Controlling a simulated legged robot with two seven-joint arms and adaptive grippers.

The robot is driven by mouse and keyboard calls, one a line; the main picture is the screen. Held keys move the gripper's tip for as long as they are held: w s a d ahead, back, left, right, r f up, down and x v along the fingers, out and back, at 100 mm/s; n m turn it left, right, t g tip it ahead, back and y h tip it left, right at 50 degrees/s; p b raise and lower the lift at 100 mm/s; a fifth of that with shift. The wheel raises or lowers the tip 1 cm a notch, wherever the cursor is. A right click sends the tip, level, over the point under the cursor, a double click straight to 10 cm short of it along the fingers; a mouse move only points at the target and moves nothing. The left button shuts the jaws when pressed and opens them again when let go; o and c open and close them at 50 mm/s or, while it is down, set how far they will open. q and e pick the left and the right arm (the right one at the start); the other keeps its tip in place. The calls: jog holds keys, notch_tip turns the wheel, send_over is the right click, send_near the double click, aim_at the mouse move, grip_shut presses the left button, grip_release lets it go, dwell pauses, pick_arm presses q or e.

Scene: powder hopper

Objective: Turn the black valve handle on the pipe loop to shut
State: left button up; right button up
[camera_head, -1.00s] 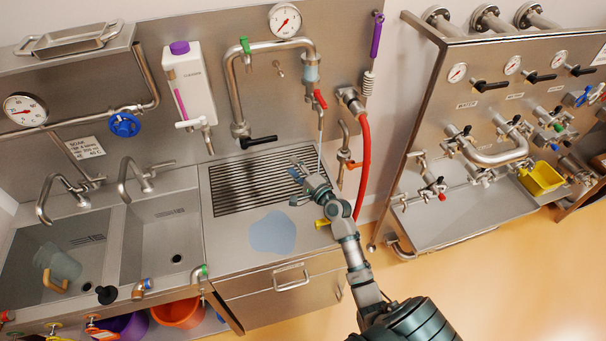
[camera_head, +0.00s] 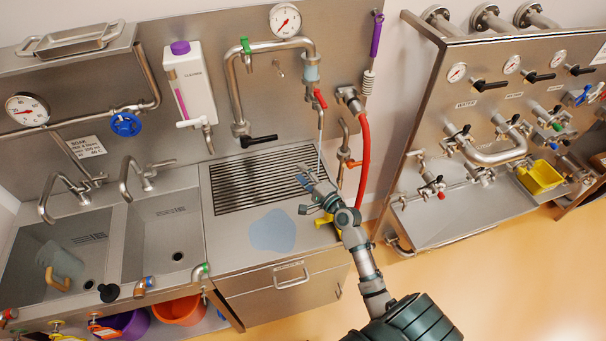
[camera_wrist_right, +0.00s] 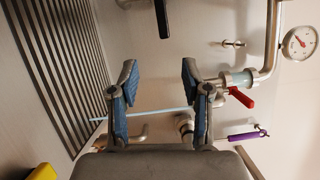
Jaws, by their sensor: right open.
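The black valve handle (camera_head: 259,141) sticks out to the right at the lower left end of the steel pipe loop (camera_head: 279,45) on the back panel. It also shows at the top of the right wrist view (camera_wrist_right: 161,18), beyond the fingertips and apart from them. My right gripper (camera_head: 304,182) is over the right part of the drain grate, to the right of the handle and nearer to me. In the right wrist view its blue-padded fingers (camera_wrist_right: 158,84) stand apart with nothing gripped between them. My left gripper is not in view.
A red lever (camera_head: 320,98) sits on the loop's right leg, with a thin pale-blue stream below it. A red hose (camera_head: 365,150) hangs to the right. A blue puddle (camera_head: 273,231) lies on the counter in front of the grate (camera_head: 235,184). Sinks stand at left.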

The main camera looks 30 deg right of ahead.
jog(key=s+d, duration=0.1)
jog(key=s, duration=1.1)
jog(key=shift+d+f, duration=0.25)
jog(key=shift+f, duration=0.05)
